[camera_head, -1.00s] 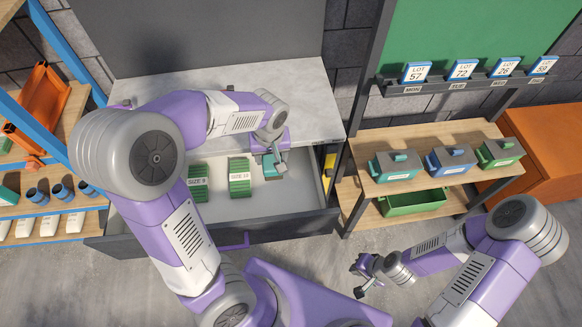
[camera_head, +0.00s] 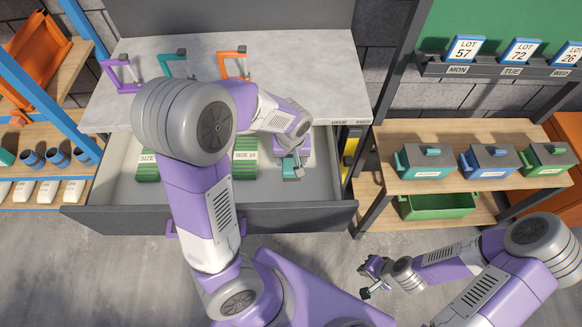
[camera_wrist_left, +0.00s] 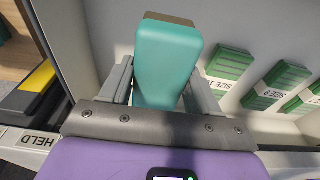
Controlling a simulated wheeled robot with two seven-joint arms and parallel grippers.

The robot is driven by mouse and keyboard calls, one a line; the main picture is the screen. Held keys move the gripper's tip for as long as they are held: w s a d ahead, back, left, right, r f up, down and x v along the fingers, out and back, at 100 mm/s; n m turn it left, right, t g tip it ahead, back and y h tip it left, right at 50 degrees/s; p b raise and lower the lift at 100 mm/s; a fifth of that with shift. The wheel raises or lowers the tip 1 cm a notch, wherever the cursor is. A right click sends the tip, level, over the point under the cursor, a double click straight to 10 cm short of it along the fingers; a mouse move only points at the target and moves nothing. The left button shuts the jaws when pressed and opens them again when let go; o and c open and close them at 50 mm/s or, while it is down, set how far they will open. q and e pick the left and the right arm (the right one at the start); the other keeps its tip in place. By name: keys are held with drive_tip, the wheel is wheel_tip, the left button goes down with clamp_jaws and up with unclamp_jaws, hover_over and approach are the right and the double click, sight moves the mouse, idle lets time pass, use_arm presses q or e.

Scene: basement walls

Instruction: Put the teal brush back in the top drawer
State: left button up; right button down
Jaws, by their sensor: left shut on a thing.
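The teal brush (camera_wrist_left: 167,62) is gripped between the two fingers of my left gripper (camera_wrist_left: 160,85), with its block standing out past the fingertips. In the head view, my left gripper (camera_head: 292,162) holds the brush (camera_head: 289,172) over or inside the right part of the open drawer (camera_head: 205,185), just under the bench top. I cannot tell whether the brush touches the drawer floor. My right gripper (camera_head: 370,278) hangs apart over the floor, fingers spread and empty.
The drawer front (camera_head: 290,216) is pulled out towards me. Purple (camera_head: 122,75), teal (camera_head: 176,63) and orange (camera_head: 235,63) frames stand on the bench top (camera_head: 300,70). A shelf (camera_head: 390,165) with lidded boxes stands right. My left arm hides part of the drawer.

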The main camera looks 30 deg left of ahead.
use_arm(q)
wheel_tip(320, 180, down, 8)
drive_tip(key=b, duration=0.2)
drive_tip(key=shift+f+b, duration=0.15)
drive_tip(key=shift+b, duration=0.25)
drive_tip(key=w+a, duration=0.1)
drive_tip(key=w, duration=0.1)
drive_tip(key=w+a+b, duration=0.1)
drive_tip(key=shift+w+a+f, duration=0.15)
drive_tip(key=shift+w+f, duration=0.05)
drive_tip(key=shift+w, duration=0.15)
drive_tip(key=shift+s+f+b, duration=0.1)
drive_tip(key=shift+f+b, duration=0.3)
drive_tip(key=shift+f, duration=0.05)
drive_tip(key=shift+f, duration=0.15)
drive_tip(key=o, duration=1.2)
